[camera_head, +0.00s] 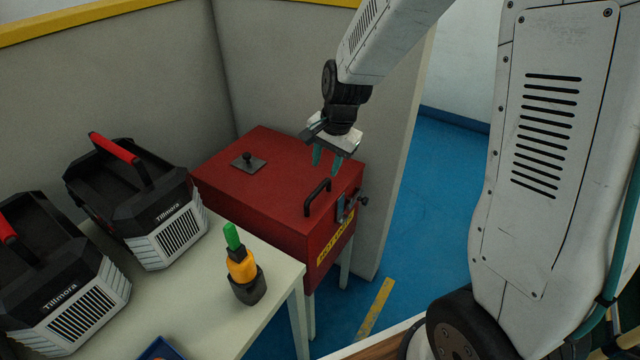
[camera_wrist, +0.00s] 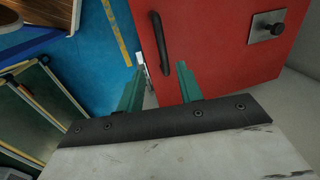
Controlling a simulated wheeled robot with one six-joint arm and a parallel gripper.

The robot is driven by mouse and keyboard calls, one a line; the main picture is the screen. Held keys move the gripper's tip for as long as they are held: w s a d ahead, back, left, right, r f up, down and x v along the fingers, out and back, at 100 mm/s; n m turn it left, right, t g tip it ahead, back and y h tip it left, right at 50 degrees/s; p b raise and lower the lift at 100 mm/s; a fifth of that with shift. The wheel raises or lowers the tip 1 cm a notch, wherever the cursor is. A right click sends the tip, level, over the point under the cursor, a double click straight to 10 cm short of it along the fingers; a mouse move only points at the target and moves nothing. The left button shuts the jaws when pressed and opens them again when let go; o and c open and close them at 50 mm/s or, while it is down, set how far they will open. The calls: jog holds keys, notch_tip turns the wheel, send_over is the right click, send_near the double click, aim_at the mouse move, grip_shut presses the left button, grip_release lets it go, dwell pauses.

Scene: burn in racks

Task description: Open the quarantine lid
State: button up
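The red quarantine box (camera_head: 270,205) stands on legs against the grey partition, with its lid (camera_head: 280,162) shut. A black bar handle (camera_head: 317,197) sits on the lid near its front edge, and it also shows in the wrist view (camera_wrist: 160,44). A metal latch (camera_head: 346,208) is on the front side below the handle. A square plate with a black knob (camera_head: 248,162) is farther back on the lid. My gripper (camera_head: 327,163) is above the lid near the handle, fingers pointing down. In the wrist view its two green fingers (camera_wrist: 158,85) are apart, with nothing between them.
A pale table (camera_head: 220,290) stands at the front left with two black-and-white Tillmora cases (camera_head: 140,205) (camera_head: 60,285) and an orange-and-black bottle with a green top (camera_head: 241,265). Blue floor (camera_head: 430,190) is open to the right of the partition.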

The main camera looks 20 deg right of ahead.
aim_at(319, 188)
jog(key=f, duration=0.3)
jog(key=w+f, duration=0.1)
jog(key=f, duration=0.1)
jog(key=w+a+f, duration=0.1)
jog(key=f, duration=0.2)
jog(key=shift+f, duration=0.3)
jog(key=shift+r, duration=0.1)
grip_shut()
